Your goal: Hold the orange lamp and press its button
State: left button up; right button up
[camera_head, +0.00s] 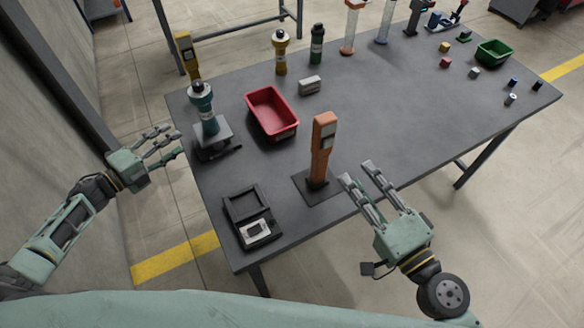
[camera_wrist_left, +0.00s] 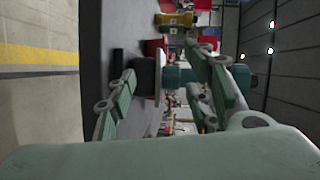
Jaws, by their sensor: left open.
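The orange lamp (camera_head: 322,148) stands upright on a dark square base near the front edge of the table. It has a grey panel near its top; I cannot make out the button clearly. My right gripper (camera_head: 358,172) is just right of and in front of the lamp, its fingers apart, empty and not touching it. My left gripper (camera_head: 166,142) is open and empty, off the table's left edge, far from the lamp. In the left wrist view the left gripper's fingers (camera_wrist_left: 165,90) spread apart with nothing between them.
A red bin (camera_head: 272,112) sits behind and left of the lamp. A teal device (camera_head: 205,110) stands at the table's left edge, near my left gripper. An open black case (camera_head: 250,215) lies at the front left corner. A green bin (camera_head: 494,52) and small parts are far right. The right-centre tabletop is clear.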

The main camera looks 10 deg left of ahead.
pick_arm(q)
jog(key=s+d+r+m+g+h, duration=0.3)
jog(key=d+r+m+g+h, duration=0.15)
jog(key=r+m, duration=0.5)
jog(key=m+h, duration=0.2)
jog(key=m, duration=1.2)
send_near(314, 161)
jog(key=shift+t+y, duration=0.25)
jog(key=shift+t, duration=0.2)
jog(key=x, duration=0.4)
jog(key=shift+s+d, duration=0.15)
jog(key=shift+d, duration=0.3)
jog(key=shift+x, duration=3.6)
jog(key=shift+c, duration=0.5)
